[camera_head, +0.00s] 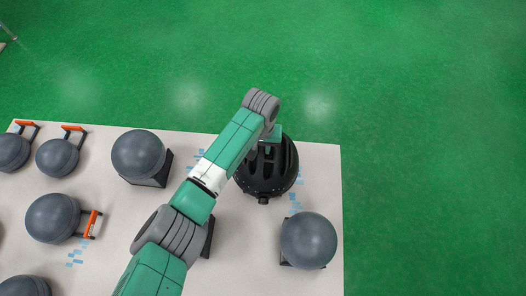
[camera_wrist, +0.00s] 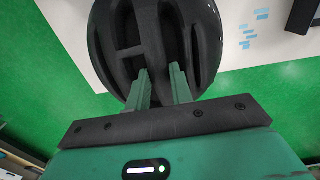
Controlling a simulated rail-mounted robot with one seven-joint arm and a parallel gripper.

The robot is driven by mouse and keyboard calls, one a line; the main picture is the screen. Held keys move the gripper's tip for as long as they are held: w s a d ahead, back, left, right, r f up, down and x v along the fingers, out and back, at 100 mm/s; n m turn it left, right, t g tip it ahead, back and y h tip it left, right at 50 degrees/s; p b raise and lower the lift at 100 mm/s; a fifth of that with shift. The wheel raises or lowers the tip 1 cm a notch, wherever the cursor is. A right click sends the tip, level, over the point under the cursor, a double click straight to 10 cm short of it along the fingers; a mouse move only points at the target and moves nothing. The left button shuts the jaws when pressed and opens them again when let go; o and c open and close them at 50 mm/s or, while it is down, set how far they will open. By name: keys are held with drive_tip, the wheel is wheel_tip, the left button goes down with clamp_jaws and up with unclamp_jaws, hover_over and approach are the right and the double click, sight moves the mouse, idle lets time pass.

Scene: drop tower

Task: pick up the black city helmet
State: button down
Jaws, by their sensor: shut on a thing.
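The black city helmet (camera_head: 266,175) is a vented black shell near the far right corner of the white table. In the wrist view the helmet (camera_wrist: 158,40) fills the top middle, with long vent slots facing me. My gripper (camera_wrist: 160,82) has its two green fingers at the vents, shut on the helmet's shell between the slots. In the head view my gripper (camera_head: 270,147) is over the helmet's far side, partly hidden by my wrist. I cannot tell whether the helmet touches the table.
The white table (camera_head: 322,190) ends just right of the helmet, with green floor (camera_head: 430,150) beyond. A grey ball-shaped headform (camera_head: 309,240) stands nearby at the right front. Several more grey headforms (camera_head: 138,155) stand to the left, some beside orange-topped brackets (camera_head: 91,223).

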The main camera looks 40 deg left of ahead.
wheel_tip(320, 180, up, 9)
drive_tip(key=shift+a, duration=0.1)
idle(0.5)
